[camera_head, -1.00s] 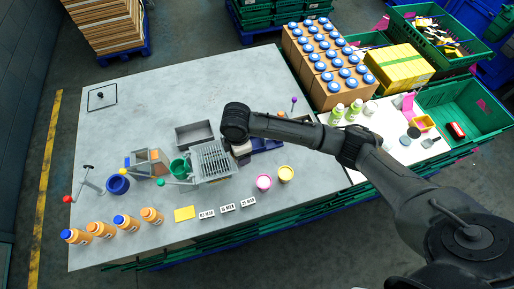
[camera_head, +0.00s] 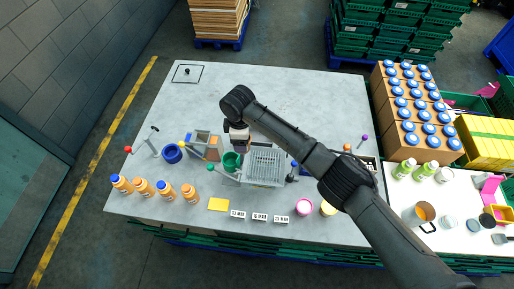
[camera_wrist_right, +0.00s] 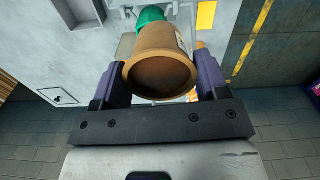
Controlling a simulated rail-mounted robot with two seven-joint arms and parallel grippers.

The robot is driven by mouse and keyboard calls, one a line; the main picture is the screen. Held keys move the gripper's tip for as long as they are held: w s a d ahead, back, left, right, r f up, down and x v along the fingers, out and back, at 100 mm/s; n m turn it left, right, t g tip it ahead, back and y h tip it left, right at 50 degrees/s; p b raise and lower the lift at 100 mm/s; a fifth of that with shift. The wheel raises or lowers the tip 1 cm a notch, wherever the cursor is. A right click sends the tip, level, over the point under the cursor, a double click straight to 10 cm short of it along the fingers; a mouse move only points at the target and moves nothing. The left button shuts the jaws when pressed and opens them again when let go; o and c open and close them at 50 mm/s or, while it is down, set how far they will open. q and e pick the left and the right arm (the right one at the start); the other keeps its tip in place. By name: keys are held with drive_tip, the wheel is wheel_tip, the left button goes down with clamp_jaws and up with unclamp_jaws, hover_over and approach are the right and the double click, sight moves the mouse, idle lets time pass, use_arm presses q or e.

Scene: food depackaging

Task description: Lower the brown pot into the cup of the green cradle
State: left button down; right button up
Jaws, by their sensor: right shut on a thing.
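The brown pot (camera_wrist_right: 160,72) is between the purple fingers of my right gripper (camera_wrist_right: 158,75) in the right wrist view, its round open end facing the camera. The gripper is shut on it. In the head view my right gripper (camera_head: 238,139) points down just above and behind the cup of the green cradle (camera_head: 231,161). A green part of the cradle (camera_wrist_right: 151,14) shows past the pot's far end in the wrist view. The pot covers most of the cup there, so I cannot tell whether they touch. My left gripper is not in view.
A grey wire basket (camera_head: 264,167) stands right of the cradle. A grey bin with a brown panel (camera_head: 212,150) and a blue cup (camera_head: 172,153) are to its left. Orange bottles (camera_head: 143,187) line the front left. The table behind is mostly clear.

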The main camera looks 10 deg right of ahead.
drive_tip(key=w+a+b, duration=0.4)
drive_tip(key=b, duration=0.1)
drive_tip(key=shift+w+a+r, duration=0.15)
drive_tip(key=shift+a+r, duration=0.05)
drive_tip(key=shift+a, duration=0.15)
idle(0.6)
drive_tip(key=shift+f, duration=0.1)
wheel_tip(320, 180, down, 14)
drive_tip(key=b, duration=0.7)
drive_tip(key=shift+r, duration=0.25)
idle(1.3)
